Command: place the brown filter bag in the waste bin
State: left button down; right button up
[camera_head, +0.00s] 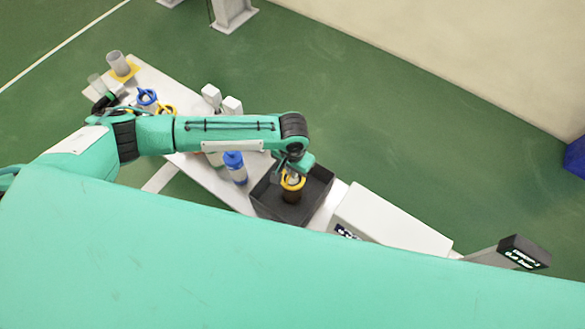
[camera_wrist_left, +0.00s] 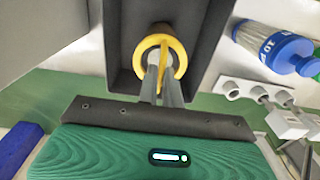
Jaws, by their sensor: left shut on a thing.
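The filter bag has a yellow ring top and a brown body (camera_head: 292,194). My left gripper (camera_head: 293,176) is shut on its yellow ring and holds it over or inside the black open bin (camera_head: 262,205). In the left wrist view the fingers of my left gripper (camera_wrist_left: 160,85) reach onto the yellow ring of the filter bag (camera_wrist_left: 141,58), with the dark bin walls (camera_wrist_left: 203,45) around it. I cannot tell whether the bag touches the bin floor. My right gripper is not in view.
The bin stands on a white bench (camera_head: 205,180). A blue-capped clear canister (camera_head: 235,168) stands left of it, also in the left wrist view (camera_wrist_left: 270,45). A white box (camera_head: 385,218) lies to the right. Blue and yellow ringed parts (camera_head: 147,97) stand farther left.

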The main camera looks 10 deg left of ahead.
pick_arm(q)
jog(key=c, duration=1.6)
grip_release()
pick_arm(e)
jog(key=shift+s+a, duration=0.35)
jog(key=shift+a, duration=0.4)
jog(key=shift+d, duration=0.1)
pick_arm(q)
notch_tip(320, 180, up, 12)
jog(key=shift+r+b, duration=0.1)
jog(key=shift+b, duration=0.2)
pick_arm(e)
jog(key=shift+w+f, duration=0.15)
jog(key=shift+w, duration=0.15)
